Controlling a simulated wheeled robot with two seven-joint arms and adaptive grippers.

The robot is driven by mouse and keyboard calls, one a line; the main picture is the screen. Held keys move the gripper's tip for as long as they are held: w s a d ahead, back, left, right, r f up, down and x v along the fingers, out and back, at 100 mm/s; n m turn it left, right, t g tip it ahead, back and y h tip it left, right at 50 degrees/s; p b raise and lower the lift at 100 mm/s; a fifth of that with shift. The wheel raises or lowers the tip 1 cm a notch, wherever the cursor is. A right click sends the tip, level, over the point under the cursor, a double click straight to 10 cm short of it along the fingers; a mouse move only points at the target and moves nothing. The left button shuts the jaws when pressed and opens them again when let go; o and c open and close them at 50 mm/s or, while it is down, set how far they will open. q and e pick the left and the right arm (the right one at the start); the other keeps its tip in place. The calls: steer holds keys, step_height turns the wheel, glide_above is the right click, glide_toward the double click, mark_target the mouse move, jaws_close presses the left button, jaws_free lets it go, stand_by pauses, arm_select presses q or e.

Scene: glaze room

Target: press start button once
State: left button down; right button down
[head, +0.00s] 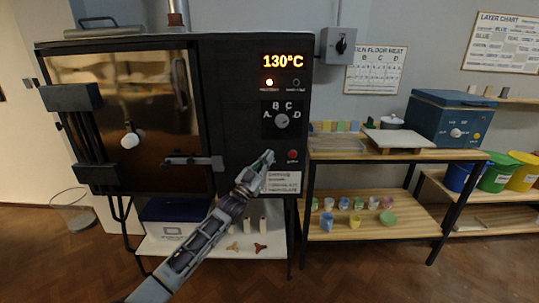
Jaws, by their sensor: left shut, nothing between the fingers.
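A dark kiln's control panel (240,120) has a red button (292,155) at its lower right, with small lettering beneath that I cannot read. My left gripper (268,157) is shut and empty, its tip in front of the panel just left of the red button. A bit of green shows at the fingertips; I cannot tell whether it is a button or part of the gripper, nor whether the tip touches the panel. The dial (282,121) marked A to D sits above. The display (283,62) reads 130°C. My right gripper is not in view.
A white label (283,182) is under the buttons. A wooden shelf table (400,155) stands at right.

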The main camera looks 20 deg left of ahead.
arm_select(q)
steer(key=shift+s, duration=0.1)
stand_by(0.3)
steer(key=s+p, duration=0.1)
steer(key=s, duration=0.1)
steer(key=s+d+p, duration=0.1)
steer(key=s+p, duration=0.1)
steer(key=shift+s+d, duration=0.15)
steer(key=shift+s, duration=0.2)
stand_by(0.9)
